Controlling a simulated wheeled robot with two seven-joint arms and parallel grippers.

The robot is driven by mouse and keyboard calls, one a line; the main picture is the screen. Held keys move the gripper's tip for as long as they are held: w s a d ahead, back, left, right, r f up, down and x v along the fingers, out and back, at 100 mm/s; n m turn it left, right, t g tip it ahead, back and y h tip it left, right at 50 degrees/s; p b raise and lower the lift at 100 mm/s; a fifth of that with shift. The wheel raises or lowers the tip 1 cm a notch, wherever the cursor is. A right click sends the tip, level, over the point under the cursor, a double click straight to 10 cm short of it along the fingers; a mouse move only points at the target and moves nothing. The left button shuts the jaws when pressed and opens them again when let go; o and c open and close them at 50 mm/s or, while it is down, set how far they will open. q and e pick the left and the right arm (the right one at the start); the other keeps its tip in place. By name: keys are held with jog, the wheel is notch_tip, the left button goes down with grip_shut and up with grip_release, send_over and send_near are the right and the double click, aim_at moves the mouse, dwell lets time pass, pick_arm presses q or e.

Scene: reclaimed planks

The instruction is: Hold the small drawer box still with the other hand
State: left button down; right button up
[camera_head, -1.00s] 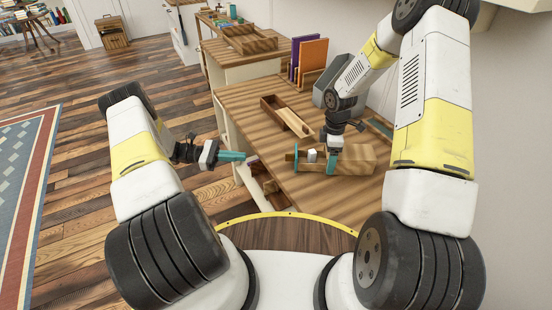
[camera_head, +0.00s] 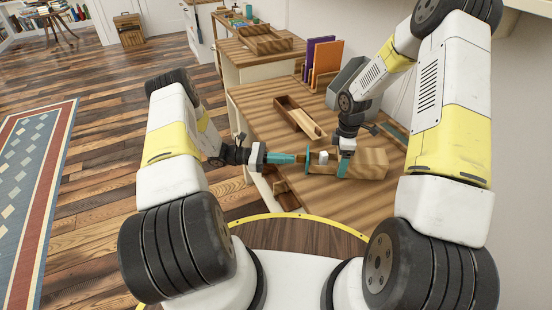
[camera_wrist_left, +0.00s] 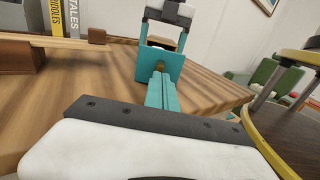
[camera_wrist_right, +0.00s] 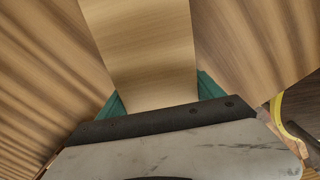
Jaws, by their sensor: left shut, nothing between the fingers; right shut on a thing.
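The small drawer box (camera_head: 370,163) is pale wood and lies on the wooden desk, with a teal front plate (camera_head: 307,160) at its left end. A white block (camera_head: 323,157) shows between the plate and the box body. My right gripper (camera_head: 345,166) is shut across the box from above. In the right wrist view, the box (camera_wrist_right: 145,50) lies between its teal fingers. My left gripper (camera_head: 293,158) is shut and empty, its tips just left of the front plate. In the left wrist view, the tips sit close to the plate's knob (camera_wrist_left: 187,67); contact cannot be told.
Purple and orange books (camera_head: 322,60) and a grey object (camera_head: 350,80) stand at the back. An open drawer (camera_head: 283,192) sits below the desk's left edge.

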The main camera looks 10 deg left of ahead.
pick_arm(q)
jog(key=shift+d, duration=0.25)
jog(key=d, duration=0.3)
jog(key=shift+d, duration=0.2)
